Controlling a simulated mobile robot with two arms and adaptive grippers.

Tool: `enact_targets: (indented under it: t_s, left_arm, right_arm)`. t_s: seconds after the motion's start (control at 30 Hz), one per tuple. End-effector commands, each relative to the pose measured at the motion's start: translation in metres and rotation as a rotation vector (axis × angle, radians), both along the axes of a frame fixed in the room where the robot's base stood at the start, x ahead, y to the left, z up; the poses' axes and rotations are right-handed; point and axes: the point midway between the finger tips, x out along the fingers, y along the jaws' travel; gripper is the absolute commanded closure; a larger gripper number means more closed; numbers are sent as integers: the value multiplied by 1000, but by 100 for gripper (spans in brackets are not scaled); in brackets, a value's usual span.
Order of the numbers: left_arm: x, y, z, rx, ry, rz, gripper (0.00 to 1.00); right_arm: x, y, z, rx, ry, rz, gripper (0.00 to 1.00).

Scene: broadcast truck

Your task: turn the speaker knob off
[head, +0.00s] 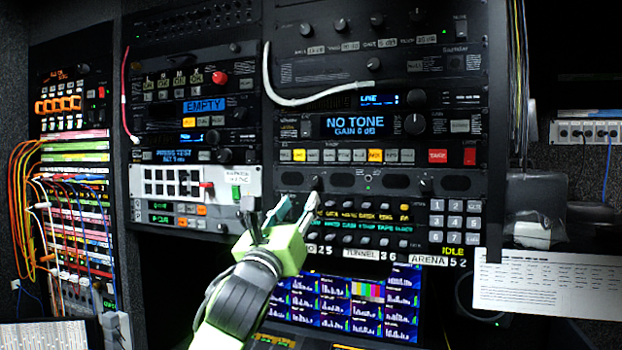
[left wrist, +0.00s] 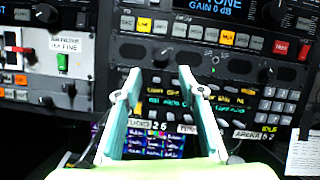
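A dark rack panel with oval grilles (head: 290,180), which look like speaker grilles, spans the middle of the rack. It carries a small black knob (head: 316,183) at left and another small knob (head: 424,186) at right. I cannot read which is labelled as the speaker knob. My left gripper (head: 297,203) is just below and in front of the left knob, fingers pointing up toward the panel. In the left wrist view the gripper (left wrist: 159,78) is open with nothing between its fingers, and the grille panel (left wrist: 195,60) lies beyond the tips. Contact cannot be told. My right gripper is not in view.
A button panel with a keypad (head: 455,221) sits directly below the grilles. Above are lit buttons (head: 375,156) and a "NO TONE" display (head: 355,124). A white cable (head: 268,85) hangs at upper left. A paper sheet (head: 545,285) juts out at right.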

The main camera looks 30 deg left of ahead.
Motion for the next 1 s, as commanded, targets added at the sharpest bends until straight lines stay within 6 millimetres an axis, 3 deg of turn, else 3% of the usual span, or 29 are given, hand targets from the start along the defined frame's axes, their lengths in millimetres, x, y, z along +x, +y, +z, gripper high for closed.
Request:
enact_targets:
  t_s: [0.03, 0.3, 0.5, 0.97, 1.0]
  left_arm:
    - [10, 3, 10, -6, 0, -2, 64]
    - [57, 17, 28, -6, 1, -2, 64]
    - [79, 23, 36, -3, 0, 0, 64]
    - [88, 25, 37, -1, -1, -2, 64]
    - [88, 26, 37, -1, -1, -2, 74]
  right_arm:
    - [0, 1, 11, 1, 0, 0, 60]
    - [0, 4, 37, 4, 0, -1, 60]
    - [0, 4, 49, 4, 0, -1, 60]
    - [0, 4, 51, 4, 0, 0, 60]
    - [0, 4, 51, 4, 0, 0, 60]
